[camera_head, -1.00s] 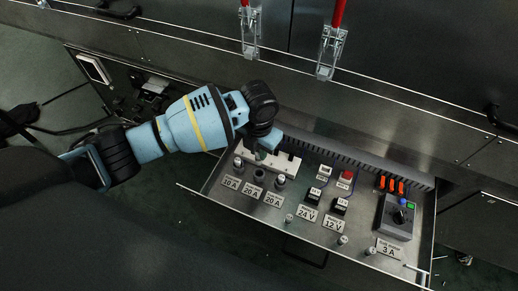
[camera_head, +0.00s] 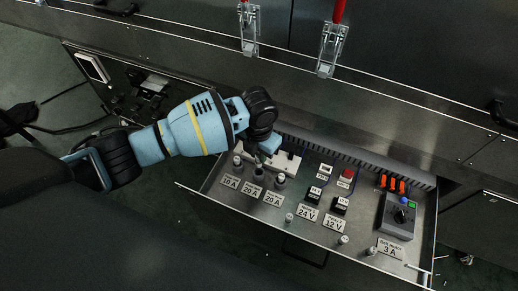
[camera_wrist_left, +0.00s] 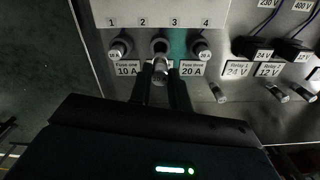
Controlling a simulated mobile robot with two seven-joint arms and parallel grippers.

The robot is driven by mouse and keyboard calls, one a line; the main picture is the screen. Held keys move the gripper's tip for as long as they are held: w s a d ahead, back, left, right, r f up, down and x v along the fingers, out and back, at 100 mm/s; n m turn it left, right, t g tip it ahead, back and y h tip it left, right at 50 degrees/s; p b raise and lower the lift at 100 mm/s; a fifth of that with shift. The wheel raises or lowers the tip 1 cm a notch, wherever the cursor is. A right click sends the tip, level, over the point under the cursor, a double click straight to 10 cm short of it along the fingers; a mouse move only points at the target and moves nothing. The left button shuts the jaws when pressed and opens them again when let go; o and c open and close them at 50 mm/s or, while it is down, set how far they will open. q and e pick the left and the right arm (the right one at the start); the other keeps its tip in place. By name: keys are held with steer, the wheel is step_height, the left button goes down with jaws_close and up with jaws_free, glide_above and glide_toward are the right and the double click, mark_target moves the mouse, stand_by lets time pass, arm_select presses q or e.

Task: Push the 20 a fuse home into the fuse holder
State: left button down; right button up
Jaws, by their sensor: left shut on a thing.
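My left gripper (camera_head: 262,160) is over the left end of the drawer panel, above the middle 20 A position. In the left wrist view its two dark fingers (camera_wrist_left: 160,92) are shut on the grey cylindrical 20 A fuse (camera_wrist_left: 160,70). The fuse holder (camera_wrist_left: 160,45) is a dark round socket between two filled holders, under number 2 to 3 on the pale strip. The fuse's far end is close to the holder's mouth; I cannot tell whether it is inside. In the head view the holder (camera_head: 258,172) is partly covered by the gripper. My right gripper is not in view.
A filled holder marked 10 A (camera_wrist_left: 119,48) is on the left, and a filled one marked 20 A (camera_wrist_left: 203,49) is on the right.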

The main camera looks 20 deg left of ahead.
arm_select(q)
steer(key=shift+f+b, duration=0.75)
steer(key=shift+f, duration=0.95)
steer(key=shift+p, duration=0.35)
stand_by(0.5)
steer(key=shift+f, duration=0.55)
stand_by(0.5)
